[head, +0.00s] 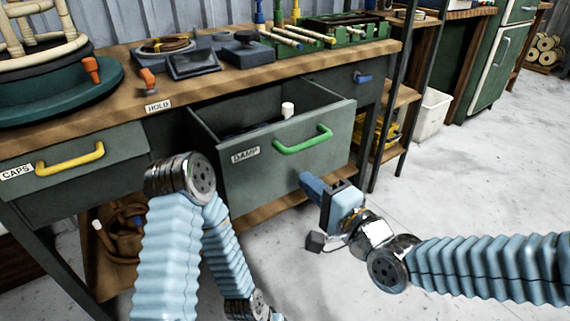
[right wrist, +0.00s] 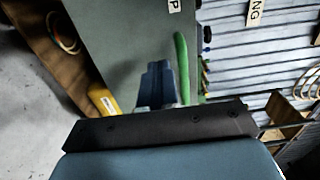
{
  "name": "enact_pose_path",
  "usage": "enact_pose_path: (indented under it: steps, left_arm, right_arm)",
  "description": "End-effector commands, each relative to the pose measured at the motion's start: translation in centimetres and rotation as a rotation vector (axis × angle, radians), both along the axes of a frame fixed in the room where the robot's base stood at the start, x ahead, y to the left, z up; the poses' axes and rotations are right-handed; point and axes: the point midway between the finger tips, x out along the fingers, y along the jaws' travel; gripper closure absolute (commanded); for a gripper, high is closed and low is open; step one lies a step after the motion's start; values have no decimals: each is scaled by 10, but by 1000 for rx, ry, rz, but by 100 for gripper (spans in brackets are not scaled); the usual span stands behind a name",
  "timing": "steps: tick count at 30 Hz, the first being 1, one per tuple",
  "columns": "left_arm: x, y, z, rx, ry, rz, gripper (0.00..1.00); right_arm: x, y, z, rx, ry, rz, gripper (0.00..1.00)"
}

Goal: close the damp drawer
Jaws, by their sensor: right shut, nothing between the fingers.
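The damp drawer (head: 285,165) is pulled out of the bench, its grey-green front labelled DAMP and its green handle (head: 303,140) facing me. A white object (head: 288,109) shows inside it. My right gripper (head: 307,180) is shut and empty, its tips at the lower right of the drawer front, below the handle. In the right wrist view the shut fingers (right wrist: 157,82) point at the drawer front (right wrist: 125,45), beside the green handle (right wrist: 182,65). I cannot tell whether they touch it. My left arm shows, but its gripper is out of view.
The wooden bench top (head: 110,105) carries a rattan piece on a green turntable (head: 75,90), tools and a green rack (head: 345,30). A drawer with a yellow handle (head: 70,158) is at left. A white bin (head: 430,115) stands at right. The floor in front is clear.

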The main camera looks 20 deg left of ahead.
Motion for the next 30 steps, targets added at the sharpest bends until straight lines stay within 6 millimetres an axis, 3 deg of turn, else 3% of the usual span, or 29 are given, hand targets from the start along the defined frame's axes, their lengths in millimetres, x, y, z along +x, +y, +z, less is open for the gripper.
enact_pose_path:
  steps: [6, 12, 30]
  left_arm:
    - [0, 0, 2, 0, 0, 0, 40]
    - [0, -1, 5, -1, 0, -1, 40]
    - [-1, -2, 5, -2, 1, -3, 40]
  right_arm:
    - [28, 38, 0, 0, 3, 3, 100]
    - [46, 60, 0, -2, 1, 1, 100]
    - [54, 69, -1, -2, 0, -1, 100]
